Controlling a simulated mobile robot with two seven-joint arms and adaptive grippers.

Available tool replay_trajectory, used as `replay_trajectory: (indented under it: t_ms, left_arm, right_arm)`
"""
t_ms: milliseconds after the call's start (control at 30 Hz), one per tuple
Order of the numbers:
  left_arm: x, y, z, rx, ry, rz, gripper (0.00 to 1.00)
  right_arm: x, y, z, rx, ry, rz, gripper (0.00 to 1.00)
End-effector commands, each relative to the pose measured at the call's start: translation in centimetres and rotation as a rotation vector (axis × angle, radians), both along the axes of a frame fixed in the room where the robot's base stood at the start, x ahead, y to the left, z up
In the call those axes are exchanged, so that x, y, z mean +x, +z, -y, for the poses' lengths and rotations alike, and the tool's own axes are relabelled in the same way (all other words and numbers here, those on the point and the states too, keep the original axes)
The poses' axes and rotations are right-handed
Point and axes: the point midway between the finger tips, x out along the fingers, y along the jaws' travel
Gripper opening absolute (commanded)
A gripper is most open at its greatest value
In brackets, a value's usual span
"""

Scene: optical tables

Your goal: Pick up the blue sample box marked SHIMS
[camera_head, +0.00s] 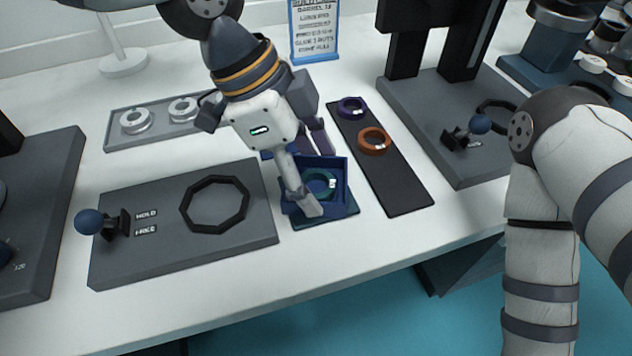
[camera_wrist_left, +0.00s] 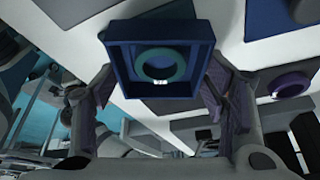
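The blue sample box (camera_head: 338,200) is a square open tray with a dark teal ring (camera_head: 320,184) inside. It is above or on a dark blue mat (camera_head: 343,219) near the table's front; its height above the mat is hard to judge. My left gripper (camera_head: 312,182) reaches down over it, one finger across the near side and the other at the far side. In the left wrist view the box (camera_wrist_left: 118,55) lies between the two fingers, which look to be against opposite walls. No SHIMS marking is readable. My right arm shows at the right; its gripper is out of view.
A grey plate (camera_head: 160,240) with an octagonal ring (camera_head: 215,203) and blue-knobbed lever is left. A black strip (camera_head: 400,190) with an orange ring (camera_head: 374,141) and a purple ring (camera_head: 351,107) is right. A blue-framed sign (camera_head: 315,30) stands behind. White table surface lies between them.

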Motion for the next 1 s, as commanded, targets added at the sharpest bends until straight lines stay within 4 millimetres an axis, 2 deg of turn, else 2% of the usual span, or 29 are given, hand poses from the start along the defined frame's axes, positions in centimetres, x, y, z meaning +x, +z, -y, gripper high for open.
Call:
replay_trajectory:
  t_ms: [33,100,333,467,667,867,1000]
  left_arm:
    - [0.0,0.0,0.0,0.000,0.000,0.000,0.40]
    - [0.0,0.0,0.0,0.000,0.000,-0.001,0.30]
    - [0.0,0.0,0.0,-0.001,0.000,0.000,0.30]
    - [0.1,0.7,0.0,-0.001,0.002,0.001,0.30]
    - [0.1,3.3,0.1,-0.002,0.000,0.003,0.30]
    - [-2.5,6.5,0.2,-0.001,-0.001,0.009,0.30]
    - [-4.9,9.5,0.4,-0.001,-0.002,0.014,0.30]
  right_arm:
    - [0.0,0.0,0.0,0.000,0.000,0.000,0.60]
    - [0.0,0.0,0.0,0.000,0.000,0.000,0.60]
    - [0.0,0.0,0.0,0.000,0.000,0.000,0.60]
    - [0.1,0.1,0.0,0.000,0.000,0.003,0.60]
    - [0.4,0.4,0.0,0.000,0.000,0.013,0.60]
    - [1.3,1.3,0.0,0.000,0.000,0.047,0.60]
    - [2.2,2.1,0.0,0.000,-0.001,0.081,0.60]
